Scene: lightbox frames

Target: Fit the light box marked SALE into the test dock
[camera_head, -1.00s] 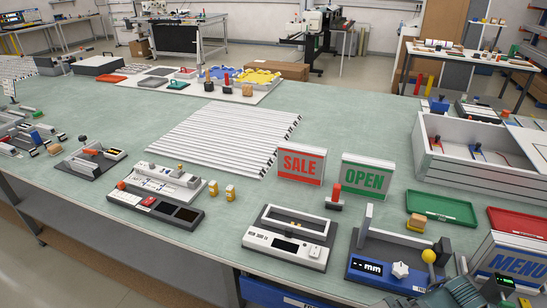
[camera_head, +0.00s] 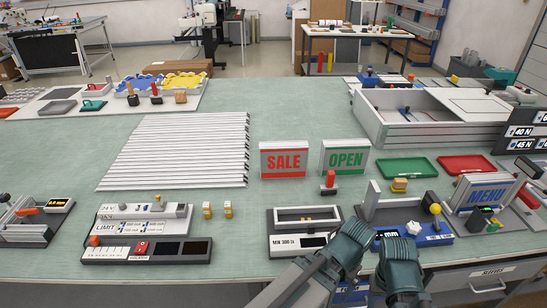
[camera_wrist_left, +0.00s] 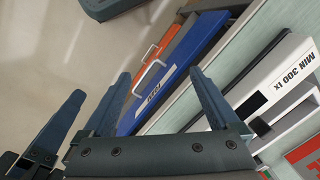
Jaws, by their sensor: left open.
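The light box marked SALE (camera_head: 285,160), white with a red panel, stands upright on the bench in the middle of the head view. I take the white unit labelled MIN 300 lx (camera_head: 285,243) as the test dock; its framed slot is empty. It lies nearer than the SALE box and also shows in the left wrist view (camera_wrist_left: 286,88). My left gripper (camera_wrist_left: 158,74) is open and empty, its fingers apart beside the bench front. Both my arms enter at the bottom of the head view, their fingertips not clear there. Part of my right gripper seems to show at the wrist view's left edge.
The OPEN box (camera_head: 346,158) stands just right of the SALE box. A red-handled stamp (camera_head: 330,183) is in front of it. A blue gauge (camera_head: 430,233) and the MENU box (camera_head: 485,195) are to the right. A slatted white panel (camera_head: 180,150) lies left.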

